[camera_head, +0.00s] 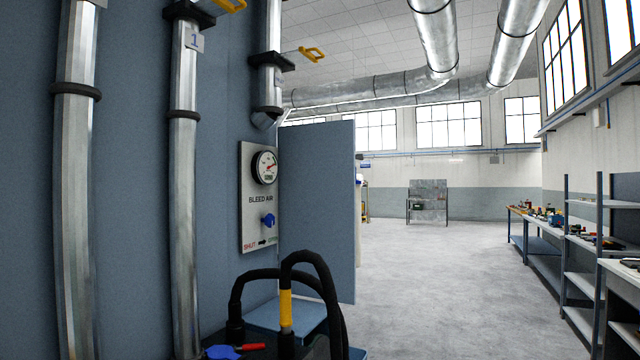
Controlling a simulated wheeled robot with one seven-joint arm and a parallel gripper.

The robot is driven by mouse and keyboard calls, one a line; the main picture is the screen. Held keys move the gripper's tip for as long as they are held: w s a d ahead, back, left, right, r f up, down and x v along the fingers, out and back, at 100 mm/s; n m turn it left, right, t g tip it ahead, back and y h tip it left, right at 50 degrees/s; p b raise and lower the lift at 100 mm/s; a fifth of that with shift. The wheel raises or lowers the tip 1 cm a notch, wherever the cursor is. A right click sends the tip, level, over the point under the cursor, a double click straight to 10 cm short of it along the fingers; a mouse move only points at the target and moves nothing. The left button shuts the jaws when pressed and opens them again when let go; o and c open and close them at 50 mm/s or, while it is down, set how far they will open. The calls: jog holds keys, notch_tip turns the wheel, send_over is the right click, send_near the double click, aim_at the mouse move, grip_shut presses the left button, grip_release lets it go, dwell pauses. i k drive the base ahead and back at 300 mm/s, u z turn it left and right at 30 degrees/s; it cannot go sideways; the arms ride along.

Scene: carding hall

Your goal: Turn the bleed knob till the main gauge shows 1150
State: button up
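A pale panel (250,226) marked BLEED AIR is fixed to the blue wall on the left. A round white gauge (265,167) with a black rim sits at its top. Its needle looks red and points to the right; the figures are too small to read. The blue bleed knob (269,220) sits below the lettering. Red lettering reading SHUT and a small dark mark show under the knob. My gripper is not seen in this view, and nothing is seen touching the knob.
Black curved hoses (311,262), one with a yellow band, rise in front below the panel. A blue panel door (316,205) stands just right of it. Vertical metal pipes (184,190) run up the left wall. Open floor (430,280) lies right, with benches (540,248) beyond.

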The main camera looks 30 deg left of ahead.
aim_at(269, 220)
jog(key=z, duration=0.15)
jog(key=i, duration=1.2)
jog(key=u, duration=0.9)
jog(key=i, duration=0.95)
jog(key=u, duration=1.1)
jog(key=i, duration=0.6)
jog(key=z, duration=0.6)
jog(key=k, duration=0.8)
